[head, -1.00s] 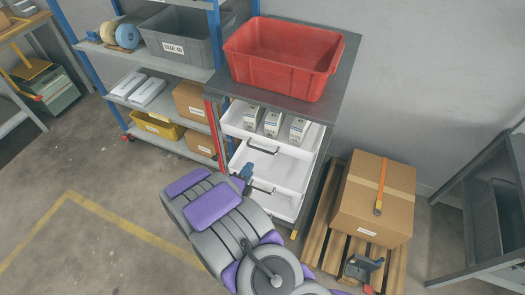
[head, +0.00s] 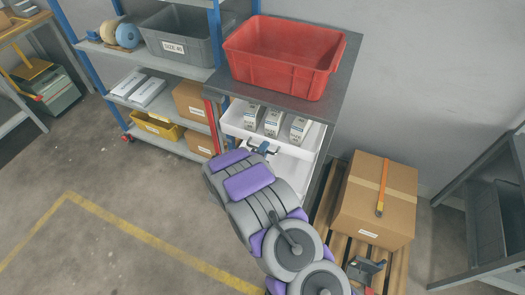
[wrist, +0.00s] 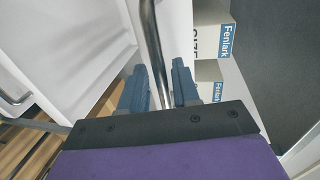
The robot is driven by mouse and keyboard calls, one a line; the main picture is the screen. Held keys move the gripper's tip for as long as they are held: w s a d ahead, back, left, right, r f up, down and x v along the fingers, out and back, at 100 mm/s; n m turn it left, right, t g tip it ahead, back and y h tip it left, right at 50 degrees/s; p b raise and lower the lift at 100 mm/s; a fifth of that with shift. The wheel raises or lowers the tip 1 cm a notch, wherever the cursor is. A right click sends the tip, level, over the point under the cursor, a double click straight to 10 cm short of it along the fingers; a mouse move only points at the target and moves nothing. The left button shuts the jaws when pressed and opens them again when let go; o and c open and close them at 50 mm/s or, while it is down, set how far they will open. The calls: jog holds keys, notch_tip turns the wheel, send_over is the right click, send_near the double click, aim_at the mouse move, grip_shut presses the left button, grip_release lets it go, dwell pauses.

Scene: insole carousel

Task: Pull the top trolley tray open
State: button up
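The top trolley tray (head: 236,129) is white and holds small labelled boxes (head: 273,122). Its front part shows below the edge of the grey trolley top (head: 338,92). My gripper (head: 262,148) is at the tray's front, at its dark bar handle. In the wrist view my gripper (wrist: 159,84) is open, with one blue finger on each side of the metal handle (wrist: 153,45). Gaps show between the bar and the fingers. My arm hides much of the lower white tray (head: 290,170) in the head view.
A red bin (head: 285,58) stands on the trolley top. A cardboard box (head: 375,200) sits on a wooden pallet (head: 325,210) to the right. Blue-posted shelving (head: 185,72) stands to the left. The floor at front left is clear.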

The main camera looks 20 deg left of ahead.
jog(key=shift+d+r, duration=0.15)
jog(key=shift+d, duration=0.2)
jog(key=shift+a, duration=0.3)
grip_shut()
jog(key=shift+s, duration=0.1)
